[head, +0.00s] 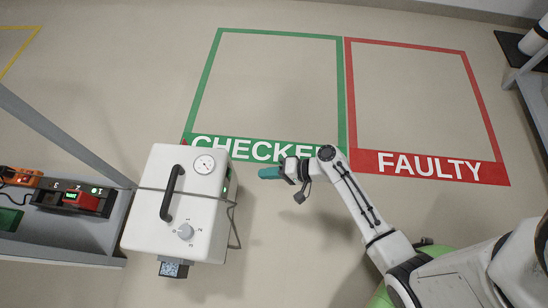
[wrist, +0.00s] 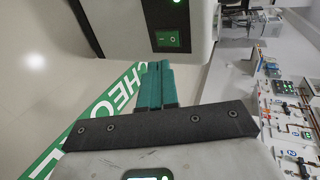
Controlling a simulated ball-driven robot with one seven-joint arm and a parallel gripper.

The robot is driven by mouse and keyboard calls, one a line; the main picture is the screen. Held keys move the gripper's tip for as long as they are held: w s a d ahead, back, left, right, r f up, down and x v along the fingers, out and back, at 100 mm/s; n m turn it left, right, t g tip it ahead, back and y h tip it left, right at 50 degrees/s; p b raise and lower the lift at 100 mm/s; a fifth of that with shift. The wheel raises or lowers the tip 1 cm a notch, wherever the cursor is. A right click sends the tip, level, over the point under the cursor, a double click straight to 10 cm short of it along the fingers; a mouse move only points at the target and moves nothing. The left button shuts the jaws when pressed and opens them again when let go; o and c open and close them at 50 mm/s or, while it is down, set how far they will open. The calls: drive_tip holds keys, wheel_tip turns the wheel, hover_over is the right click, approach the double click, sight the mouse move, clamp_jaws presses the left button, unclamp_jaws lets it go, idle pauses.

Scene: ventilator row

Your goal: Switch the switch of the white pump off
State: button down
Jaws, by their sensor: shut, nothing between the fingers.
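The white pump (head: 205,207) stands at the left centre of the head view, with a black handle, a gauge and a knob on top. Its right side carries a dark panel (head: 228,182) with green marks. In the wrist view the pump (wrist: 103,22) is ahead at the top, and a green switch (wrist: 172,39) sits on the dark panel, a green light above it. My gripper (head: 263,173) is to the right of the panel, apart from it, teal fingers pointing at it. In the wrist view my gripper (wrist: 158,66) is shut and empty, its tips just below the switch.
A grey cable hangs at the pump's right side. A shelf (head: 75,255) with devices stands close on the left. Floor areas marked green, CHECKED (head: 212,80), and red, FAULTY (head: 480,95), are empty. Another shelf (head: 535,95) stands at the far right.

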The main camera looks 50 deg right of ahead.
drive_tip(key=w+a+f+b, duration=0.1)
drive_tip(key=w+a+b, duration=0.1)
drive_tip(key=w+a, duration=0.3)
drive_tip(key=shift+w+f, duration=0.3)
drive_tip(key=shift+w, duration=0.65)
drive_tip(key=shift+w+a+r, duration=0.1)
drive_tip(key=shift+w+a, duration=0.1)
drive_tip(key=shift+w, duration=0.05)
drive_tip(key=shift+r, duration=0.1)
